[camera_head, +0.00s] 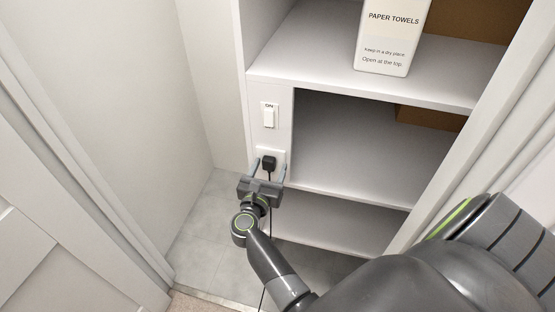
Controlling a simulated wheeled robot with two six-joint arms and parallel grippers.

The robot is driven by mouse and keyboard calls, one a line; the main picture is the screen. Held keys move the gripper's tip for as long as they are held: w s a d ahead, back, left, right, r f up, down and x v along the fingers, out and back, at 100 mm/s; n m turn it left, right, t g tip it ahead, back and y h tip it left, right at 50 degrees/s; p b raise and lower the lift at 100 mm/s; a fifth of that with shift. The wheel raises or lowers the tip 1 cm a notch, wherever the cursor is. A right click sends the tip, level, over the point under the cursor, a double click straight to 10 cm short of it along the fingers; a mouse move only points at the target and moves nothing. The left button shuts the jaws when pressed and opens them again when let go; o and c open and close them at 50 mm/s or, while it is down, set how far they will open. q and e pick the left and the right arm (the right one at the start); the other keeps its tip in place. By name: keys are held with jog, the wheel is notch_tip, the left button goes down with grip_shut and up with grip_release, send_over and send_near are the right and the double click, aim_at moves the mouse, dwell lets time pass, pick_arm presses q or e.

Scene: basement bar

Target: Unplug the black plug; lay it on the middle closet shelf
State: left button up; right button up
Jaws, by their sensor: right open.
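The black plug (268,163) sits in a white outlet on the closet's narrow front panel, below a white switch. Its dark cord hangs down behind my gripper and shows again lower, near the floor. My right gripper (268,167) is open, with one finger on each side of the plug; I cannot tell whether the fingers touch it. The middle closet shelf (360,155) is to the right of the outlet, and its visible surface is bare toward the front. My left gripper is not in view.
The switch (269,115) marked ON is above the outlet. A paper towels box (391,35) stands on the upper shelf (330,60). A brown box (428,118) is at the back right of the middle shelf. A white wall (130,80) is at left.

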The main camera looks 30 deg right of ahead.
jog(key=shift+w, duration=0.25)
jog(key=shift+a, duration=0.25)
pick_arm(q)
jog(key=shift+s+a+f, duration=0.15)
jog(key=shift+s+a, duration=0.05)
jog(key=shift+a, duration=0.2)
pick_arm(e)
jog(key=shift+d, duration=0.1)
pick_arm(q)
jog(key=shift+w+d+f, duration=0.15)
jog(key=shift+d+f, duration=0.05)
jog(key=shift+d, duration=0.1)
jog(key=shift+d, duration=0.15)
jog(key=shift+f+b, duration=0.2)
jog(key=shift+b, duration=0.2)
